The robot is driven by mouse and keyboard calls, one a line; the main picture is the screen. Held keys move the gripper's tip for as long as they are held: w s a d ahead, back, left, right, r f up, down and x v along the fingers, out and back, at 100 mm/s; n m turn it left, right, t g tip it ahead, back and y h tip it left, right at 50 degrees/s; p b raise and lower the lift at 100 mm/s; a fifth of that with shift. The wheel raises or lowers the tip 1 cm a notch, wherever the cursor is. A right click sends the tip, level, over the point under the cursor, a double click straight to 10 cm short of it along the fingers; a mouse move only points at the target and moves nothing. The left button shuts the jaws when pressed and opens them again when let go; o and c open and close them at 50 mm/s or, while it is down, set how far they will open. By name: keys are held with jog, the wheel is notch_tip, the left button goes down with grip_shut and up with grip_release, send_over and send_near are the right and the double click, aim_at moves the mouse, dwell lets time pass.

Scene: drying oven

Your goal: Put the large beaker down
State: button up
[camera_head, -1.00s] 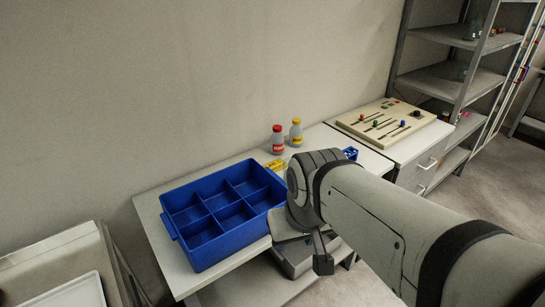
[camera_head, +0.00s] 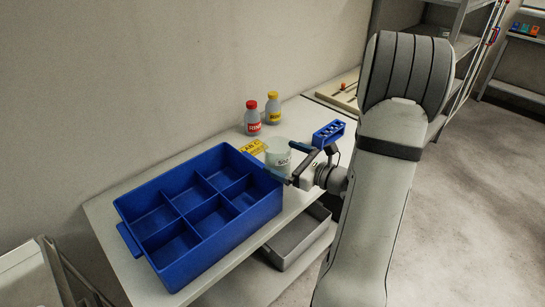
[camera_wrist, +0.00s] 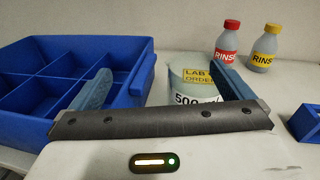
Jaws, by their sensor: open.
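The large beaker (camera_head: 279,150) is clear and stands upright on the white table, just right of the blue crate. In the wrist view, the beaker (camera_wrist: 190,84) carries a "500" label and shows between the fingers, nearer the right one, which overlaps its right edge. My gripper (camera_head: 287,160) is open and low at the table's front side, with its fingers at the beaker. In the wrist view, my gripper (camera_wrist: 162,88) has its two blue fingers wide apart. I cannot tell whether either finger touches the glass.
The blue divided crate (camera_head: 185,262) stands close on the left. Red-capped (camera_head: 252,120) and yellow-capped (camera_head: 273,108) rinse bottles stand behind the beaker, by a yellow "LAB ORDER" card (camera_head: 252,147). A blue rack (camera_head: 328,134) stands to the right. A grey tray (camera_head: 290,243) is on the lower shelf.

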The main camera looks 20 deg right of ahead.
aim_at(287, 164)
jog(key=d+f+m+b, duration=0.1)
jog(key=w+d+f+m+t+h+b, duration=0.1)
jog(key=f, duration=0.1)
jog(key=d+f+h+b, duration=0.1)
jog(key=d+f, duration=0.1)
jog(key=shift+w+f+m+t, duration=0.1)
jog(key=shift+w+m+t, duration=0.2)
jog(key=shift+m+t, duration=0.1)
jog(key=shift+d+f+b, duration=0.1)
jog(key=shift+f+b, duration=0.8)
jog(key=shift+b, duration=0.25)
jog(key=x, duration=0.3)
jog(key=p+x, duration=0.1)
jog(key=x, duration=0.3)
jog(key=shift+w+r, duration=0.25)
jog(key=shift+w, duration=0.05)
jog(key=shift+c, duration=0.4)
jog(key=c, duration=1)
jog(key=shift+c, duration=0.6)
jog(key=shift+r, duration=0.1)
